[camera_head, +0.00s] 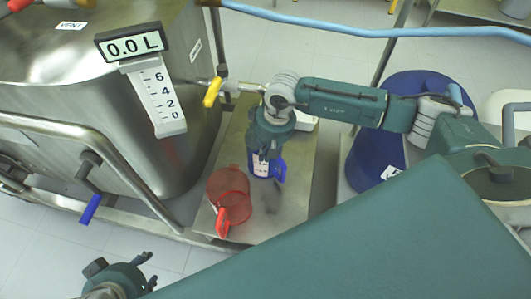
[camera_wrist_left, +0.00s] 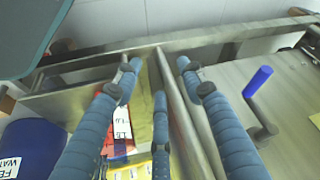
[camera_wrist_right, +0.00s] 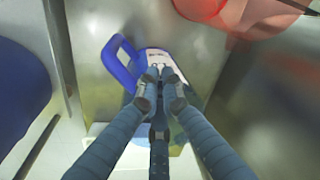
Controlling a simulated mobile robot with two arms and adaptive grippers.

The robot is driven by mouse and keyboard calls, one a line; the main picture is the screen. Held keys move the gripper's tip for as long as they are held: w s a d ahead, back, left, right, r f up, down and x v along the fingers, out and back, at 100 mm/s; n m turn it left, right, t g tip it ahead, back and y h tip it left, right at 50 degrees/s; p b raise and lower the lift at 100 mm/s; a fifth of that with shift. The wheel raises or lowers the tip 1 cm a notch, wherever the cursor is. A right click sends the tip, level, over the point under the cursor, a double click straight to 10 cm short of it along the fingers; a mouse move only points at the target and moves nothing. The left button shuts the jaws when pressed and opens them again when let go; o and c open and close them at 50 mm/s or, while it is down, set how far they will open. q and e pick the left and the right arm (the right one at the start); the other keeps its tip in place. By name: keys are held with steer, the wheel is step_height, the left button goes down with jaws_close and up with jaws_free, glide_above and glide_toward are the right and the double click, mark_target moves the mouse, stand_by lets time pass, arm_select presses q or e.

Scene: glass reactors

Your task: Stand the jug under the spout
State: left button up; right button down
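The steel tank's spout (camera_head: 240,87) with its yellow lever (camera_head: 212,92) sticks out to the right above a steel shelf. A blue jug (camera_head: 264,168) with a white label and blue handle is below and right of the spout. My right gripper (camera_head: 266,152) points down at it from above and hides much of it. In the right wrist view its fingertips (camera_wrist_right: 161,76) are close together at the blue jug (camera_wrist_right: 125,62) and appear shut on it. A red translucent jug (camera_head: 229,190) stands to its left on the shelf. My left gripper (camera_head: 122,272) is open and empty, lower left.
A gauge reading 0.0 L (camera_head: 133,43) is on the tank (camera_head: 110,85). A steel rail (camera_head: 110,150) and a blue-handled valve (camera_head: 90,208) are at the left. A blue drum (camera_head: 365,160) stands right of the shelf (camera_head: 275,222).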

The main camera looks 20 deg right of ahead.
steer(key=c, duration=1.9)
jaws_free()
steer(key=shift+c, duration=0.2)
arm_select(q)
steer(key=shift+w, duration=0.15)
steer(key=s, duration=0.1)
steer(key=s+g+p, duration=0.1)
steer(key=s+a+r+p, duration=0.1)
steer(key=shift+s, duration=0.25)
arm_select(e)
step_height(320, 180, up, 12)
steer(key=s+d, duration=0.1)
steer(key=shift+d, duration=0.2)
